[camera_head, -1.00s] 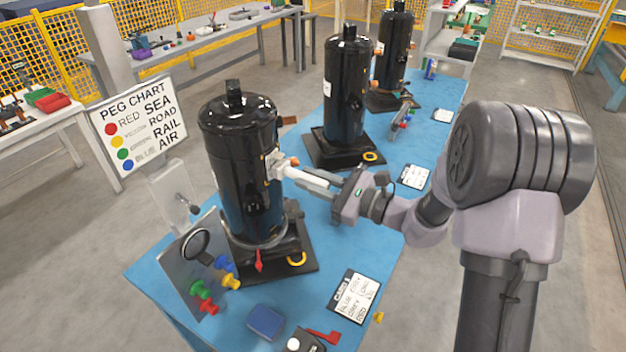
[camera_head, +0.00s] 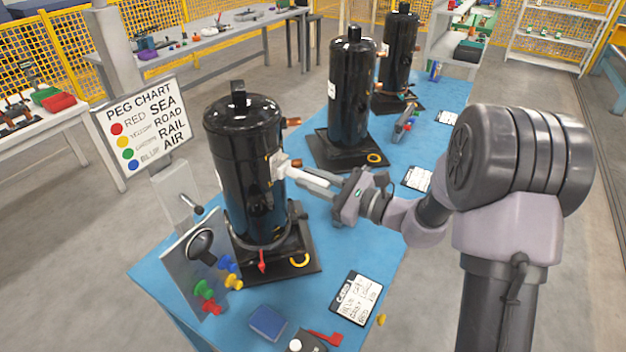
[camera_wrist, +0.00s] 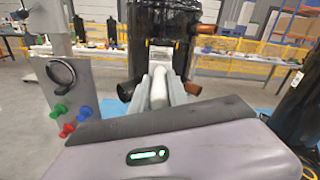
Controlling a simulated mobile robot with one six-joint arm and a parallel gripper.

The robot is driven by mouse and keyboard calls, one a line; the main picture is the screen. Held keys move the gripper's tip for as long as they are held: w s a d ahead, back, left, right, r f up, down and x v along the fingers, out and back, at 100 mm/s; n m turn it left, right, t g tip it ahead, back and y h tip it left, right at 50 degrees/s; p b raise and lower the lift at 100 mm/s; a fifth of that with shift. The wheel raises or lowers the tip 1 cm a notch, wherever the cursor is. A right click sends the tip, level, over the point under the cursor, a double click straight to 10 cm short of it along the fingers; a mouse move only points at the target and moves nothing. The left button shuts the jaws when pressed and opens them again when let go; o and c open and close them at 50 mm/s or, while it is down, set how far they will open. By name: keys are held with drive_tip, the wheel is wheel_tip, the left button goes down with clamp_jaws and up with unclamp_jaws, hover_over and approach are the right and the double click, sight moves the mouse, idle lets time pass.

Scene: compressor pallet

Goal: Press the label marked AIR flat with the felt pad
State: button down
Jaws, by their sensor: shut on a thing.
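The nearest black compressor (camera_head: 243,165) stands upright on its dark base on the blue table. A small pale label (camera_head: 277,166) sits on its right side; its print is too small to read. My gripper (camera_head: 296,174) reaches it from the right, its tips at or very near the label. In the wrist view, my gripper (camera_wrist: 160,88) is shut on a white rounded piece (camera_wrist: 158,90), seemingly the felt pad. The pad's front end meets the label area, but I cannot tell whether it touches. The peg chart (camera_head: 146,125) pairs blue with AIR.
A peg panel (camera_head: 190,262) with coloured pegs stands front left of the compressor. A blue block (camera_head: 268,323), a written card (camera_head: 356,298) and a red item (camera_head: 325,338) lie at the front. Copper stubs (camera_wrist: 204,29) project beside the label. Two more compressors stand behind.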

sight(329, 187)
idle(0.3)
drive_tip(key=shift+b+v, duration=0.55)
drive_tip(key=shift+v, duration=1.2)
drive_tip(key=shift+w+a+f+b, duration=0.7)
drive_tip(key=shift+a+f+b, duration=0.05)
drive_tip(key=shift+a+f, duration=0.3)
drive_tip(key=shift+a, duration=0.1)
drive_tip(key=shift+w+a, duration=0.3)
